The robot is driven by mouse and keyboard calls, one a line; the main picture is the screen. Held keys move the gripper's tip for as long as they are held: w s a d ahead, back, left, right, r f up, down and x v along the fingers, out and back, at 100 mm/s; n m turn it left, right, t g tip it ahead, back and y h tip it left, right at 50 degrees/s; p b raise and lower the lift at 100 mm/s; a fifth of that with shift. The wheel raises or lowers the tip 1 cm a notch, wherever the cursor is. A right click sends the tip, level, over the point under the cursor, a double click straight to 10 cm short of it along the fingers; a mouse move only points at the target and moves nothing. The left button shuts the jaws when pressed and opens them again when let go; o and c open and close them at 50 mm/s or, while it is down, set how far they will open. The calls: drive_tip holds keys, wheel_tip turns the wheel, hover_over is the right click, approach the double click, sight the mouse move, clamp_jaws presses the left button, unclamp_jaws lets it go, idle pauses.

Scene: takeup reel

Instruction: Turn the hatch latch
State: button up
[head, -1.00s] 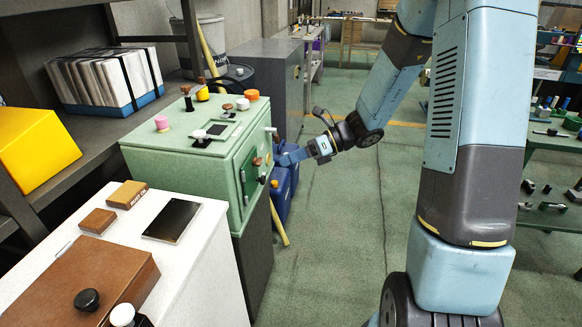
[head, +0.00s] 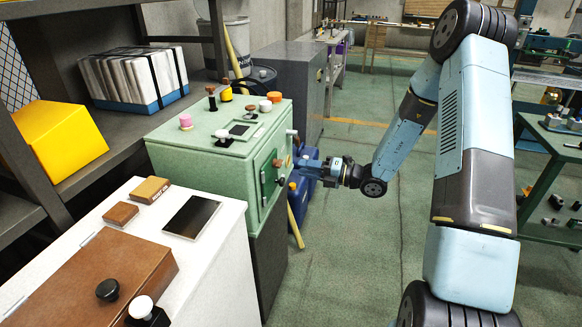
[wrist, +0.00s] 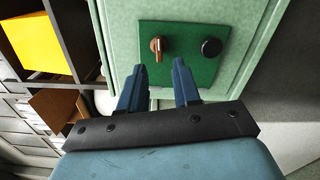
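The green cabinet (head: 215,160) has a dark green hatch panel (head: 268,178) on its front side. The panel carries a brown knob with a pale pointer mark (wrist: 157,45), which looks like the latch, and a round black knob (wrist: 211,47) to its right. In the head view the brown knob (head: 277,163) is just left of my gripper (head: 302,165). In the wrist view my gripper (wrist: 158,70) is open and empty, with its two blue fingers apart. The brown knob lies beyond the fingertips, in line with the gap between them. I see no contact.
Several knobs and an orange cap (head: 274,97) stand on the cabinet top. A white counter (head: 215,265) with a brown box (head: 90,280) is in front. Blue containers (head: 298,195) stand behind my gripper.

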sight(278, 164)
drive_tip(key=x, duration=0.5)
drive_tip(key=shift+w+a, duration=0.1)
drive_tip(key=shift+a, duration=0.3)
drive_tip(key=shift+a+r, duration=0.1)
drive_tip(key=shift+a, duration=0.3)
clamp_jaws()
idle(0.3)
